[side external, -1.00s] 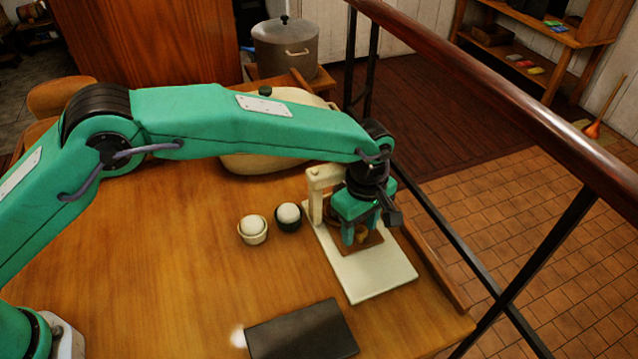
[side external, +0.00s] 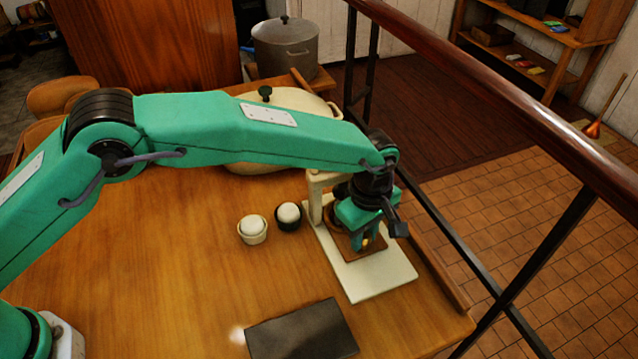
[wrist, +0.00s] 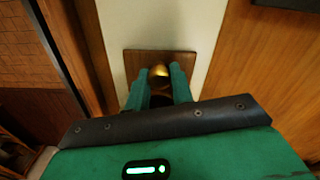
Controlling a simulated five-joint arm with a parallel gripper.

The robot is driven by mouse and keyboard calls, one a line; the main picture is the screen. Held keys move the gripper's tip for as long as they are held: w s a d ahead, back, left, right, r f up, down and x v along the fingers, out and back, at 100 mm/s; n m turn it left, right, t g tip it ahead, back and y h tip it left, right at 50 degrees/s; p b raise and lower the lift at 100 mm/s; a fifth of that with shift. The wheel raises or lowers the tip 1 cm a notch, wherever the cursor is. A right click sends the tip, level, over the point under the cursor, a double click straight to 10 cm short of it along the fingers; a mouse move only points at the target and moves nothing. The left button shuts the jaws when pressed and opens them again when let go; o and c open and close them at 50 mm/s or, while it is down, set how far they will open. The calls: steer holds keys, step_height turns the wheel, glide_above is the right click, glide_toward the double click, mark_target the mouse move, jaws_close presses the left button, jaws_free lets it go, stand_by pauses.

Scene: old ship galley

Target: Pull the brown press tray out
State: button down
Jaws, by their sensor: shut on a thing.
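The brown press tray (side external: 378,248) is a flat square plate lying on the cream base board (side external: 379,282) of a small press. A small brass knob (wrist: 160,71) stands on the tray. The press's cream upright (side external: 317,203) rises behind it, partly hidden by my arm. My gripper (side external: 362,243) points down over the tray, its green fingers shut on the knob. In the wrist view the tray (wrist: 134,66) shows around and beyond the fingertips, and its near part is hidden.
Two small cups with white balls, one cream (side external: 253,231) and one black (side external: 288,217), stand left of the press. A dark flat slab (side external: 302,330) lies at the table's front. A wooden edge strip (side external: 434,262) runs along the right. The base board's front is clear.

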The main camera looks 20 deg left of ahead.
steer(key=s+d, duration=0.5)
steer(key=shift+s+d, duration=0.1)
steer(key=shift+s, duration=0.05)
steer(key=c, duration=1.2)
jaws_free()
steer(key=shift+r, duration=0.1)
step_height(320, 180, up, 8)
